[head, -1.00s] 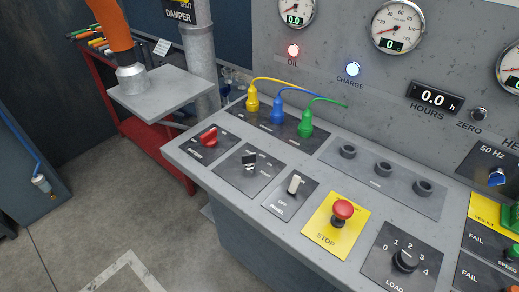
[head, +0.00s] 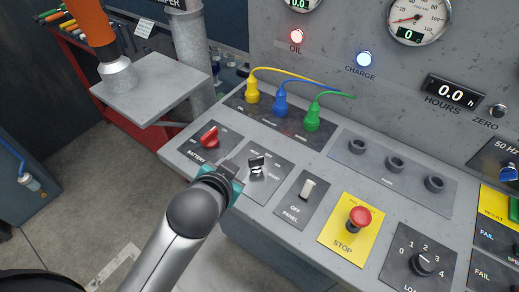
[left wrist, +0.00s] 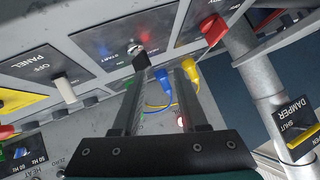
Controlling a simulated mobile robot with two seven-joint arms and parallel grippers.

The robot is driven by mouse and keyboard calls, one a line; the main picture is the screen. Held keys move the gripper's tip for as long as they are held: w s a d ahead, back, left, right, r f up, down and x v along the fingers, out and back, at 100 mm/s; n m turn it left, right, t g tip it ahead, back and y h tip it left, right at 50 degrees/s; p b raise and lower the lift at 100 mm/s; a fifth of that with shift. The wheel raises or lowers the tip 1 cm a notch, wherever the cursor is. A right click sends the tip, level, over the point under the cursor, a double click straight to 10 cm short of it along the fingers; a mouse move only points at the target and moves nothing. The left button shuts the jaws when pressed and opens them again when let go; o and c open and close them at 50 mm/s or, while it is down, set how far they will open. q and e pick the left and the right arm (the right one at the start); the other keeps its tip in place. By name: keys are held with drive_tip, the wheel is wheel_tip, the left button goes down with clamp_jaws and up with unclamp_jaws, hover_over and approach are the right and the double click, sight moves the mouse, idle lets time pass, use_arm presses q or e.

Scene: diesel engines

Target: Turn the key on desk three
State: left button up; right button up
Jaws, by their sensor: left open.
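The key (head: 257,163) is a small silver and black piece standing in a dark switch plate (head: 268,181) on the sloping grey desk, between the red battery knob and the panel switch. In the left wrist view the key (left wrist: 138,52) shows just beyond the tip of one finger. My left gripper (head: 230,168) is over the desk, just left of the key in the head view. It is open with nothing between its fingers in the left wrist view (left wrist: 163,68). I cannot tell whether a finger touches the key. My right gripper is not in view.
Close around are the red battery knob (head: 209,137), the white panel switch (head: 308,188) and the red stop button (head: 359,218). Yellow (head: 252,91), blue (head: 280,105) and green (head: 312,119) plugs with cables stand behind.

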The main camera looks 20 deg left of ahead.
use_arm(q)
drive_tip(key=w+d+r+m+t+h, duration=0.3)
drive_tip(key=w+d+r+m+t, duration=0.15)
drive_tip(key=r, duration=0.55)
drive_tip(key=w+d+r+m+t+h, duration=0.3)
drive_tip(key=w+d+r+m+t, duration=0.15)
drive_tip(key=r, duration=0.55)
drive_tip(key=s+d+r+m+g+h, duration=0.25)
drive_tip(key=d+r+m+h, duration=0.45)
drive_tip(key=d+m+h, duration=0.35)
drive_tip(key=s+d+m+g+h, duration=0.55)
drive_tip(key=m+g, duration=0.75)
drive_tip(key=m, duration=0.3)
drive_tip(key=m+g+y, duration=0.4)
drive_tip(key=m+y, duration=0.4)
drive_tip(key=y, duration=1.3)
approach(256, 158)
wheel_tip(256, 158, down, 10)
drive_tip(key=shift+w+d+r, duration=0.1)
drive_tip(key=shift+d, duration=0.05)
